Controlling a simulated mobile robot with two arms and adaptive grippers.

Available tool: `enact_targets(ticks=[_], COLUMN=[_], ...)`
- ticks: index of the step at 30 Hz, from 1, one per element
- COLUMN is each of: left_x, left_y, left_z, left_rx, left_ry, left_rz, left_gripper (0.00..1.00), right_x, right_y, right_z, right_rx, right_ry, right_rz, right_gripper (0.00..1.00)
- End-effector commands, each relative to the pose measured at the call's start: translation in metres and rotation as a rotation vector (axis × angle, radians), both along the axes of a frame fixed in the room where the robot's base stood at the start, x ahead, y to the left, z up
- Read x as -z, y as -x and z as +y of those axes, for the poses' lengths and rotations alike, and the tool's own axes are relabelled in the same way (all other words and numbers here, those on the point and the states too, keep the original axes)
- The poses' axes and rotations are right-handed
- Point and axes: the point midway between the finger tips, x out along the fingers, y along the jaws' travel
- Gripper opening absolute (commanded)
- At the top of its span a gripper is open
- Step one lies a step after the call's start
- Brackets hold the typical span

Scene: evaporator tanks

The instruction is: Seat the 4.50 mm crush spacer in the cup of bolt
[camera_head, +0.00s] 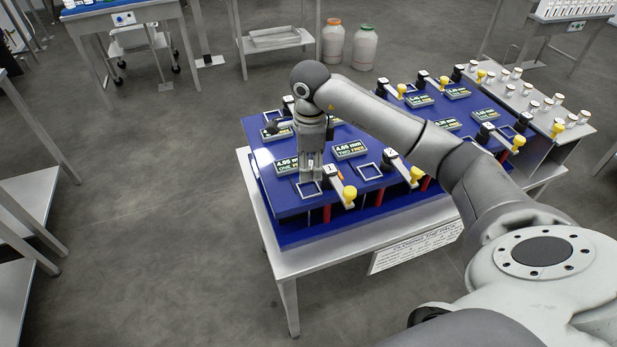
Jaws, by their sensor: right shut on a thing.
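My right gripper (311,178) points straight down at the near left part of a blue bench fixture (290,204). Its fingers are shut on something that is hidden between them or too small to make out. The fingertips are over or at a white-outlined square (309,190); I cannot tell whether they touch it. Dark label plates with millimetre values stand beside the squares, one to the left of the fingers (286,167) and one to the right (349,150). I cannot make out the spacer or the bolt's cup. My left gripper is not in view.
Clamp arms with yellow knobs (349,194) stand along the fixture's near edge, close right of the gripper. A metal shelf (537,105) with several white-capped pieces adjoins at the right. A metal table (262,222) carries the fixture.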

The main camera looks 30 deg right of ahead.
Motion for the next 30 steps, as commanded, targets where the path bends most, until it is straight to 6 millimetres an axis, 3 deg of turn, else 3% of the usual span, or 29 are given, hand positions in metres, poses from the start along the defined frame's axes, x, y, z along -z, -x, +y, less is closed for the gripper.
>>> enact_targets(ticks=[13, 23, 24, 28, 30], left_x=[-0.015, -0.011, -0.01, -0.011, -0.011], left_y=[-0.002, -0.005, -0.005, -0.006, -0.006], left_z=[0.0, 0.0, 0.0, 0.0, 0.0], left_rx=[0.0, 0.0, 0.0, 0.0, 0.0], left_ry=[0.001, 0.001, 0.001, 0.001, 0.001], left_rz=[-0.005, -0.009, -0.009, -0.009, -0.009], left_gripper=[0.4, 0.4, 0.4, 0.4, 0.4], right_x=[0.047, 0.053, 0.053, 0.052, 0.052], right_y=[0.0, 0.0, 0.0, 0.0, 0.0], right_z=[0.0, 0.0, 0.0, 0.0, 0.0], right_rx=[-0.002, -0.003, -0.003, -0.003, -0.003], right_ry=[-0.001, 0.0, 0.0, 0.0, 0.0], right_rz=[0.002, -0.002, -0.002, -0.001, -0.001], right_gripper=[0.04, 0.04, 0.31, 0.47, 0.51])
